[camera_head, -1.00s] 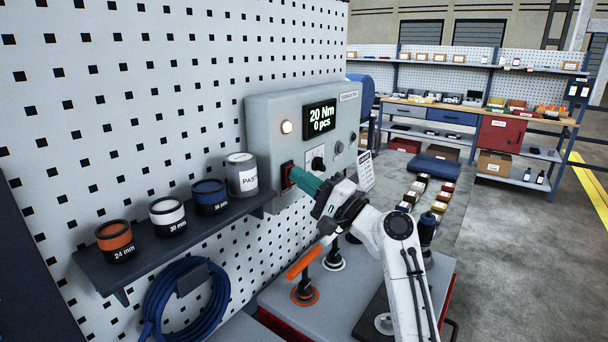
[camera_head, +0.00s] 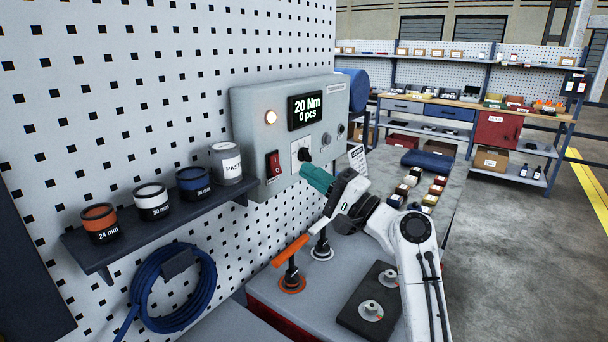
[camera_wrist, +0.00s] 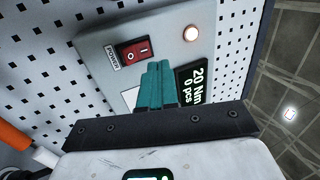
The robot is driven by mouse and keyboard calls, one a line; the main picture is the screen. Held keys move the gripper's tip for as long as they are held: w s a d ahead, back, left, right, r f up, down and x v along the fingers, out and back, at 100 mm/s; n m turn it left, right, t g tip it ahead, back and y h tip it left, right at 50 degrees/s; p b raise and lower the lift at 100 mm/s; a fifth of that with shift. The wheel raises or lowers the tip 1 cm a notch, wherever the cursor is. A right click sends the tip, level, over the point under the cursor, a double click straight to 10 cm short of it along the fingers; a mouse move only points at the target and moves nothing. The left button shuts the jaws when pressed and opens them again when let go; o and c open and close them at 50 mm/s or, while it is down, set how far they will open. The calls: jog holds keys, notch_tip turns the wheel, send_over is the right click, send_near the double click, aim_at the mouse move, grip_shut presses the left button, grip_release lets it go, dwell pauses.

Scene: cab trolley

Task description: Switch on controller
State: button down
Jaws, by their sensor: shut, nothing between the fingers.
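The grey controller box (camera_head: 246,133) hangs on the perforated wall. Its display (camera_head: 305,112) is lit and reads 20 Nm and 0 pcs. A round lamp (camera_head: 271,117) glows at its upper left. The red power switch (camera_head: 273,165) is uncovered; it also shows in the wrist view (camera_wrist: 134,51), beside a POWER label. My gripper (camera_head: 308,172) has teal fingers, shut and empty, in front of the box just right of the switch. In the wrist view the fingertips (camera_wrist: 158,70) are to the right of and below the switch. A black knob (camera_head: 304,154) is just above the fingers.
A dark shelf (camera_head: 95,255) with several labelled cups and a paste can (camera_head: 226,165) juts out left of the box. A blue coiled hose (camera_head: 150,290) hangs below it. An orange-handled tool (camera_head: 290,250) stands on the trolley under my gripper.

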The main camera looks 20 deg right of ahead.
jog(key=s+d+b, duration=0.1)
jog(key=s+d, duration=0.3)
jog(key=s, duration=0.1)
jog(key=shift+s, duration=0.35)
jog(key=shift+d, duration=0.15)
